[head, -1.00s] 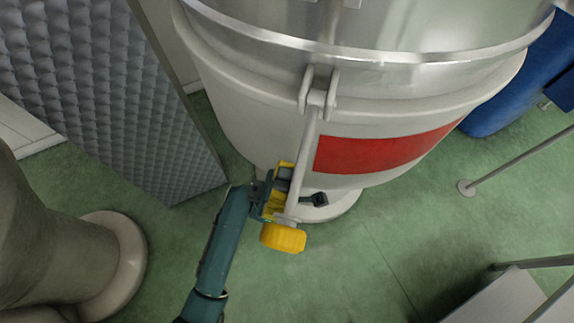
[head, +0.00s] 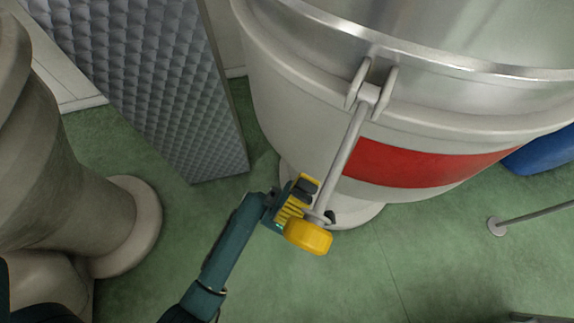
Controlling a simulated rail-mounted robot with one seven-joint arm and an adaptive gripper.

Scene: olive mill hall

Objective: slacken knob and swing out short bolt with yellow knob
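The short bolt (head: 343,155) is a pale grey rod hanging from a forked bracket (head: 370,92) on the vessel's rim. It slants down and left, its lower end standing out from the vessel wall. The yellow knob (head: 308,237) is at its lower end. My gripper (head: 318,202), teal with yellow and black parts, is at the rod just above the knob. A dark finger part shows right of the rod, and other finger parts show to its left. The rod and knob partly hide the fingers, so I cannot tell whether they grip it.
The large pale vessel (head: 300,110) has a metal top and a red band (head: 420,165). A dimpled metal panel (head: 165,80) stands left of it. A thick pale column (head: 70,190) is at far left. Green floor (head: 400,275) is clear below the knob.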

